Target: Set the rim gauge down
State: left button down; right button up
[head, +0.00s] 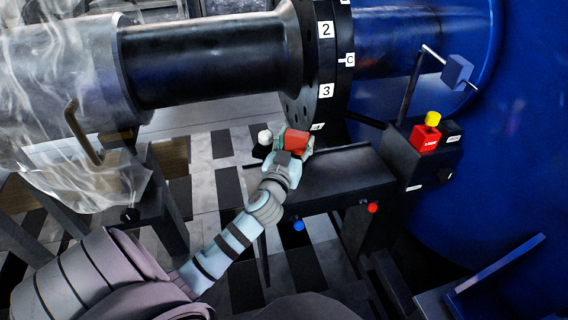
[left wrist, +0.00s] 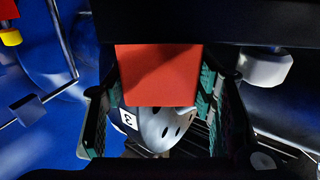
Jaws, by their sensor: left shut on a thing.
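The rim gauge shows as a red block (head: 292,139) in the head view, held up beside the lower edge of the flange disc. My left gripper (head: 296,154) is shut on it. In the left wrist view the red block (left wrist: 157,75) sits between the two green-padded fingers of my left gripper (left wrist: 160,100). A white knob (head: 265,136) on a dark piece shows just left of the block; whether it belongs to the gauge I cannot tell. A dark flat shelf (head: 335,182) lies below and to the right. My right gripper is not in view.
The dark flange disc (head: 318,60) with numbered labels and the black shaft (head: 200,62) stand above the gauge. A red box with a yellow button (head: 425,136) stands at the shelf's right end. Clear plastic sheeting (head: 70,100) hangs at left. The shelf top looks largely bare.

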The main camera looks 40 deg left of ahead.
aim_at(291, 146)
pick_arm(q)
jog(key=a+f+y+b, duration=0.1)
jog(key=w+a+f+n+y+b, duration=0.1)
jog(key=f, duration=0.1)
jog(key=a+f+n+g+y+b, duration=0.1)
jog(key=shift+w+f+b, duration=0.25)
jog(key=shift+w+b, duration=0.05)
jog(key=shift+b, duration=0.05)
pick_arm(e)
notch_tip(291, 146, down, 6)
pick_arm(q)
notch_tip(291, 146, down, 9)
jog(key=b, duration=0.5)
jog(key=shift+f, duration=0.2)
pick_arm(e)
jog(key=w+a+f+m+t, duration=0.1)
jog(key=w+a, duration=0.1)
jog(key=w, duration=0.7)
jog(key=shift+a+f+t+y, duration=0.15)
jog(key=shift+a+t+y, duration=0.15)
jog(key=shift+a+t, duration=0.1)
pick_arm(q)
jog(key=c, duration=0.7)
grip_release()
jog(key=v, duration=1.2)
jog(key=shift+r+p, duration=0.15)
jog(key=shift+p, duration=0.15)
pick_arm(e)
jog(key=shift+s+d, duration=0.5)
